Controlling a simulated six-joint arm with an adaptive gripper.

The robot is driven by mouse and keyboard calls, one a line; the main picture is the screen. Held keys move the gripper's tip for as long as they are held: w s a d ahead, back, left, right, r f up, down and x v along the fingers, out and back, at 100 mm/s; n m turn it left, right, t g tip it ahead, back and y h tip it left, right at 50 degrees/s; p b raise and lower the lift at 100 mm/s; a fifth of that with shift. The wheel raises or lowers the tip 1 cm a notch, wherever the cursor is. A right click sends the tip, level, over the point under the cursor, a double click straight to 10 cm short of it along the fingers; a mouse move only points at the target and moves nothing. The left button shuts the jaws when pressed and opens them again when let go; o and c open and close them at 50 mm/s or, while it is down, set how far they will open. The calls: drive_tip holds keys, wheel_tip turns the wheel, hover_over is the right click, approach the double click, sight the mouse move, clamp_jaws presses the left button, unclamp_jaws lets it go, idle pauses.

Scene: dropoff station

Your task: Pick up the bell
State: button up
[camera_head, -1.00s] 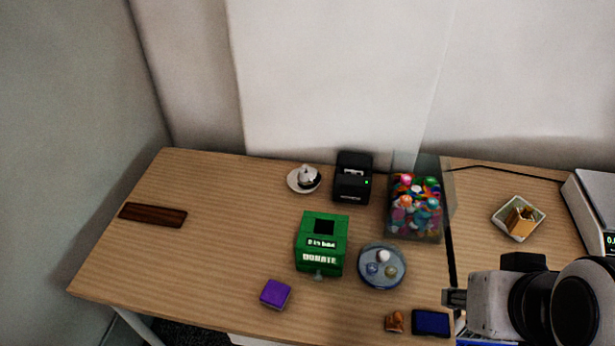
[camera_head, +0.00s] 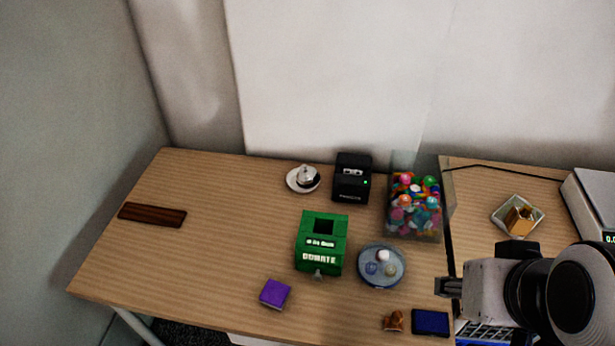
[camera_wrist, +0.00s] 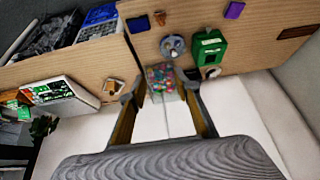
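The bell (camera_head: 308,175) is a silver dome with a dark base. It sits on a white saucer (camera_head: 292,184) at the back of the wooden table, left of a black printer. It appears small in the wrist view (camera_wrist: 212,72), beyond the green box. My gripper (camera_head: 446,287) is at the lower right in the head view, far from the bell. In the wrist view its two fingers (camera_wrist: 161,88) are spread apart with nothing held between them.
A green donation box (camera_head: 310,262), a black printer (camera_head: 352,188) and a clear bin of colourful items (camera_head: 416,233) stand near the bell. A round dish (camera_head: 381,281) and purple block (camera_head: 275,293) lie nearer the front. The table's left part is mostly clear.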

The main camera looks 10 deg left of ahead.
drive_tip(key=w+a+r+n+t+y, duration=0.1)
drive_tip(key=w+a+r+y, duration=0.1)
drive_tip(key=w+a, duration=0.6)
drive_tip(key=w+a+r+n+t+y, duration=0.1)
drive_tip(key=w+a+r, duration=0.15)
drive_tip(key=w, duration=0.95)
drive_tip(key=t+h, duration=0.3)
drive_tip(key=t, duration=0.2)
hover_over(307, 175)
drive_tip(key=s+a, duration=0.2)
drive_tip(key=s, duration=0.4)
wheel_tip(307, 175, down, 23)
wheel_tip(307, 175, down, 9)
drive_tip(key=h, duration=0.2)
drive_tip(key=shift+s+a+m+t, duration=0.3)
drive_tip(key=shift+s, duration=0.15)
drive_tip(key=shift+x, duration=1.25)
